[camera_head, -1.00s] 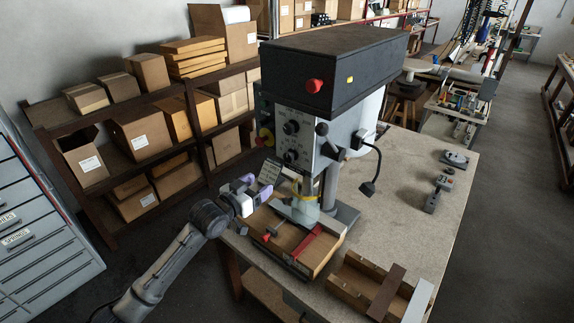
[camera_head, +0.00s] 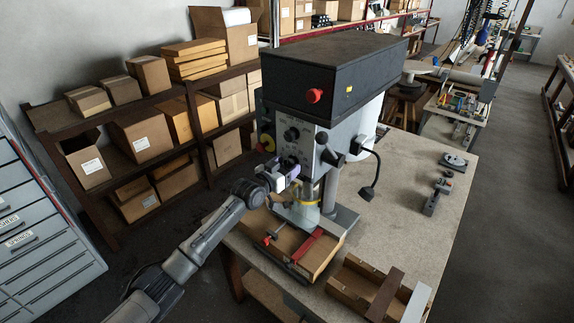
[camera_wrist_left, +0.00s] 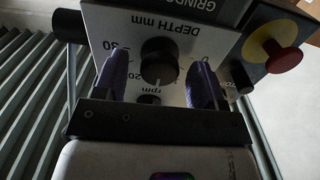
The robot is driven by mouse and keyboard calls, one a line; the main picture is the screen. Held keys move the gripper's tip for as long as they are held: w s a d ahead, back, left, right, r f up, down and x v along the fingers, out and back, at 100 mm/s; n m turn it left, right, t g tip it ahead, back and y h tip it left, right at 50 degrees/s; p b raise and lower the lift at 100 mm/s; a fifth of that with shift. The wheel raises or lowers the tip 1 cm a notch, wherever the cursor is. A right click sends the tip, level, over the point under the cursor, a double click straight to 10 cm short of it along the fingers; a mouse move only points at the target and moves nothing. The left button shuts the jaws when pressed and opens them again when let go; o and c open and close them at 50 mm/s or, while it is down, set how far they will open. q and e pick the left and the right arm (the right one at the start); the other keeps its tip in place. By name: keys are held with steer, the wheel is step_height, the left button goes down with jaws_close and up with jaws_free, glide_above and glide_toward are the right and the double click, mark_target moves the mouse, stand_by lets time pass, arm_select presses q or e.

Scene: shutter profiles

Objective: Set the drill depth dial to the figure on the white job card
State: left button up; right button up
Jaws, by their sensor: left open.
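The depth dial (camera_wrist_left: 158,63) is a round black knob on the pale drill panel. In the left wrist view it appears upside down, by the "DEPTH mm" lettering, with a "30" at one side and a small pale mark near its lower edge. My left gripper (camera_head: 283,177) is at the front of the drill press (camera_head: 325,105). Its purple fingers stand apart on either side of the dial, with a gap to the knob visible. I cannot make out the dial's setting. I cannot pick out the white job card or its figure. My right gripper is out of view.
Another knob (camera_head: 291,133) sits higher on the panel, with a lever to its right. Below the drill are a wooden tray (camera_head: 322,266) and a red clamp (camera_head: 308,244). An open wooden box (camera_head: 345,293) stands at the table's front. The table's right side is mostly clear.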

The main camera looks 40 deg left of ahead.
arm_select(q)
steer(key=shift+w, duration=0.3)
steer(key=shift+c, duration=0.3)
steer(key=c, duration=0.8)
steer(key=shift+c, duration=0.2)
